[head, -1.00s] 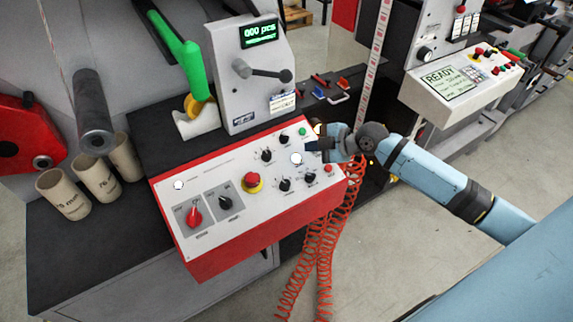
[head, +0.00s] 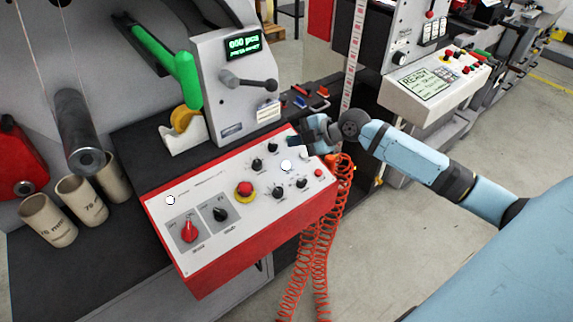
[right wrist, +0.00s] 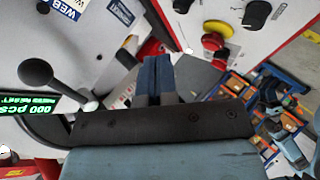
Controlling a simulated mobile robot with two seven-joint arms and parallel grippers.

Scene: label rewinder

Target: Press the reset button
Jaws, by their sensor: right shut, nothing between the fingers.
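A control panel (head: 205,185) with a white top and red front carries several knobs and buttons. It has a red emergency stop (head: 245,189), black knobs (head: 277,193), a small red button (head: 318,173) and a white round one (head: 286,166). I cannot read which one is labelled reset. My right gripper (head: 293,142) is shut and empty over the panel's upper right corner, hiding the spot there. Its blue fingers also show in the right wrist view (right wrist: 156,76). Whether they touch the panel is not clear. My left gripper is not in view.
A grey counter unit (head: 225,75) with a lever (head: 250,82) stands just behind the panel, its display (head: 243,46) reading 000 pcs. Red coiled hoses (head: 320,235) hang at the panel's right. Cardboard cores (head: 48,222) stand at left.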

